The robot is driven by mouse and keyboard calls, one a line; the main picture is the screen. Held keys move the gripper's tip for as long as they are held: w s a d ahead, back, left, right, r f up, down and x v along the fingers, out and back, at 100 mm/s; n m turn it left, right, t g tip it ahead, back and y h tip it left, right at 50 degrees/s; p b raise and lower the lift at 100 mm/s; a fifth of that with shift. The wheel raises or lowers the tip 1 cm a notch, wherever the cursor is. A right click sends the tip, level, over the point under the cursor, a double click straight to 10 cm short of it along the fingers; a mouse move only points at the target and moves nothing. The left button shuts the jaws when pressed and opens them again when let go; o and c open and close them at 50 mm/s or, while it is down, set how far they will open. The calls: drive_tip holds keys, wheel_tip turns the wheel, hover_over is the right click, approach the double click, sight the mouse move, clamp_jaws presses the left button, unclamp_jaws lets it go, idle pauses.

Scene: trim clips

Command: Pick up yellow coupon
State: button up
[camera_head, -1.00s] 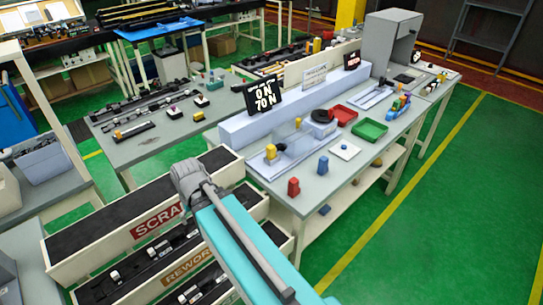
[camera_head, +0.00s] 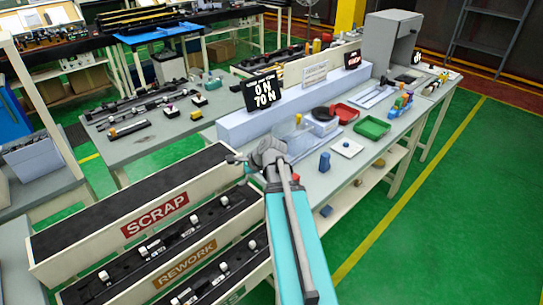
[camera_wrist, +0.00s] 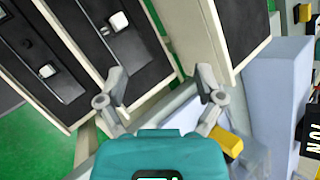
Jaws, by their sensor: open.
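A yellow block (camera_wrist: 228,141), which looks like the yellow coupon, shows in the wrist view at the lower right, beside and partly behind my right finger. In the head view my wrist hides the spot on the light blue fixture where a yellow piece showed earlier. My gripper (camera_wrist: 162,80) is open, with its fingers spread and nothing between them. In the head view my gripper (camera_head: 238,158) is above the gap between the scrap bin and the workbench's near end.
The scrap bin (camera_head: 85,230) and rework bin (camera_head: 185,262) stand left of my arm. An upright sign (camera_head: 263,93) stands behind.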

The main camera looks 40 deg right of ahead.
drive_tip(key=s+d+m+t+h+b, duration=0.1)
drive_tip(key=s+d+m+t+b, duration=0.1)
drive_tip(key=d+m, duration=0.5)
drive_tip(key=s+d+r+m+t+h+b, duration=0.1)
drive_tip(key=s+d+m+t+h+b, duration=0.1)
drive_tip(key=d+m, duration=0.5)
drive_tip(key=d+t, duration=0.1)
drive_tip(key=d, duration=0.5)
drive_tip(key=shift+d+r+t, duration=0.15)
drive_tip(key=shift+d+t, duration=0.15)
drive_tip(key=shift+d, duration=0.05)
drive_tip(key=b+x, duration=0.3)
drive_tip(key=x, duration=0.4)
drive_tip(key=shift+w, duration=0.1)
drive_tip(key=shift+b+x, duration=0.4)
drive_tip(key=shift+x, duration=0.35)
